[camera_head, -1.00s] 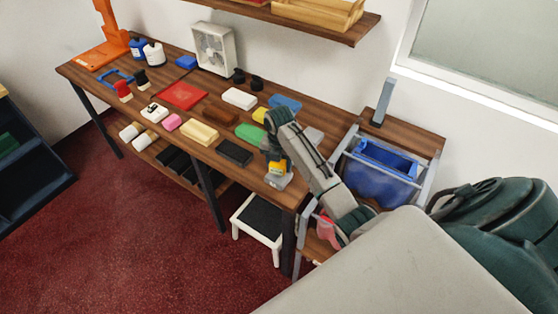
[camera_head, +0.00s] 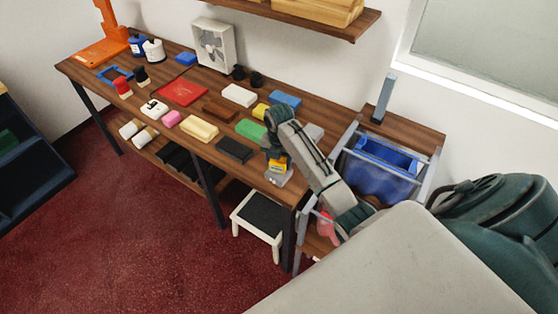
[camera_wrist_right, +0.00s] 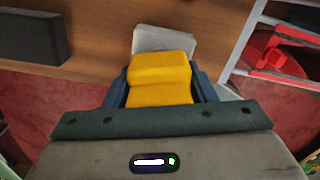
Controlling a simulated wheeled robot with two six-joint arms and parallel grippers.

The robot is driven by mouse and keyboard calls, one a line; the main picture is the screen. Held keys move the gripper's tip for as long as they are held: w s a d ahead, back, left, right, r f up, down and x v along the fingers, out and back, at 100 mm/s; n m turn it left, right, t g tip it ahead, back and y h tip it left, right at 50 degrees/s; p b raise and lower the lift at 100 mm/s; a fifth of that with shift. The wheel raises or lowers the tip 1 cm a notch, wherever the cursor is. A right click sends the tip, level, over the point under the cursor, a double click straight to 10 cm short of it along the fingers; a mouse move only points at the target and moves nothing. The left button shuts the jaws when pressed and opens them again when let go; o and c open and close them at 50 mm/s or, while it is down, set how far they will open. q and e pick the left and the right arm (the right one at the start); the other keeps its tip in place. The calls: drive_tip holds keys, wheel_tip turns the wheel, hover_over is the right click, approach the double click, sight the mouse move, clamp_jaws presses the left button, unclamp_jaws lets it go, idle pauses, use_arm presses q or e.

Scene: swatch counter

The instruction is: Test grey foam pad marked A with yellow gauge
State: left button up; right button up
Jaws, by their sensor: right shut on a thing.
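My right gripper (camera_head: 278,160) is shut on the yellow gauge (camera_wrist_right: 160,75), which shows as a small yellow block in the head view (camera_head: 278,165). The gauge is over a light grey pad (camera_head: 279,178) at the front right edge of the counter. In the right wrist view the grey pad (camera_wrist_right: 165,39) shows just beyond the gauge, which hides part of it. I cannot tell whether the two touch. Another grey pad (camera_head: 313,132) lies farther back, partly behind my right arm. No letter is readable on either. My left gripper is not in view.
Black (camera_head: 234,150), green (camera_head: 251,130), cream (camera_head: 198,128) and other pads lie on the wooden counter (camera_head: 215,160). A blue bin (camera_head: 380,175) in a metal frame stands to the right. A stool (camera_head: 258,215) stands in front, below the counter.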

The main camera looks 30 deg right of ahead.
drive_tip(key=shift+f, duration=0.35)
drive_tip(key=shift+s+f, duration=0.1)
idle(2.1)
drive_tip(key=shift+p, duration=0.3)
wheel_tip(320, 180, up, 3)
drive_tip(key=p, duration=0.2)
drive_tip(key=shift+p, duration=0.35)
drive_tip(key=shift+b, duration=0.3)
drive_tip(key=shift+r, duration=2.05)
drive_tip(key=shift+f, duration=0.15)
